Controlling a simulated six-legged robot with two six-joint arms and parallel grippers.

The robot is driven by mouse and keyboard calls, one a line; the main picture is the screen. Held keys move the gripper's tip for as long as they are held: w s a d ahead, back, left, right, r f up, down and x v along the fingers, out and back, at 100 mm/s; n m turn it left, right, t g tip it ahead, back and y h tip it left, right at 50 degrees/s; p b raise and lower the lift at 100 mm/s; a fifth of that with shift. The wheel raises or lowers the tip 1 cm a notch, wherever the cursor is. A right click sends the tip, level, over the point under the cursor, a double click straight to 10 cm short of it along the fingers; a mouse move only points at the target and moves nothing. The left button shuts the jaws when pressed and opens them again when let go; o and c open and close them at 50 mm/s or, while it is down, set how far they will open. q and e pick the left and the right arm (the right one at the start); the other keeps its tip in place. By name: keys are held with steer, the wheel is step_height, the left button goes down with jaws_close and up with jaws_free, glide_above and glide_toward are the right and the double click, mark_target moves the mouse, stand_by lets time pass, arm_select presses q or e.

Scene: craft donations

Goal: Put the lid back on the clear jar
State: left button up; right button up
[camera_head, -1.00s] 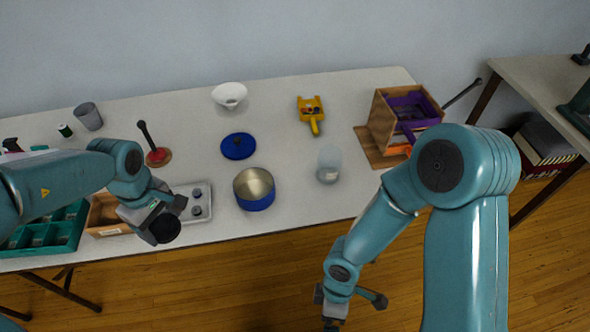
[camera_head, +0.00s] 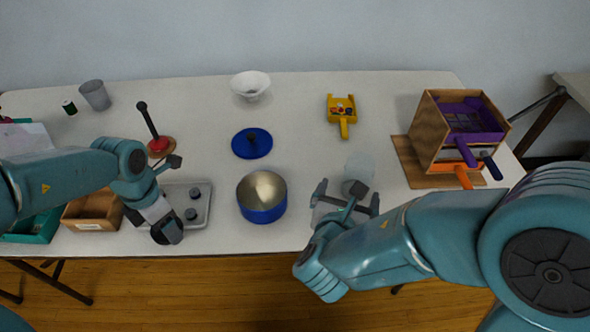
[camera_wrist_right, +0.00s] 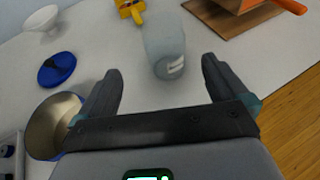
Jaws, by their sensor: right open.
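The clear jar (camera_head: 359,170) stands on the table, right of the blue pot. In the right wrist view the jar (camera_wrist_right: 164,45) is upright with a pale label low on its side. A round blue lid (camera_head: 252,143) with a dark knob lies flat behind the pot; it also shows in the right wrist view (camera_wrist_right: 57,69). I cannot tell whether it fits the jar. My right gripper (camera_head: 346,197) is open and empty, in front of the jar with its fingers spread toward it. My left gripper (camera_head: 165,200) is by the grey tray, its jaws unclear.
The blue pot (camera_head: 262,199) stands open left of my right gripper. A wooden box (camera_head: 435,135) with purple and orange items is right of the jar.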

mark_target(355, 178)
steer(key=shift+w+d+f, duration=0.1)
steer(key=shift+f, duration=0.05)
arm_select(q)
steer(key=shift+f, duration=0.1)
arm_select(e)
steer(key=x, duration=0.6)
arm_select(q)
steer(key=shift+s, duration=0.1)
arm_select(e)
steer(key=shift+w+d, duration=0.1)
steer(key=shift+w+f, duration=0.15)
steer(key=shift+w+d, duration=0.25)
steer(key=shift+w, duration=0.05)
arm_select(q)
steer(key=shift+r, duration=0.2)
arm_select(e)
steer(key=shift+d+x, duration=0.2)
steer(key=shift+x, duration=1.95)
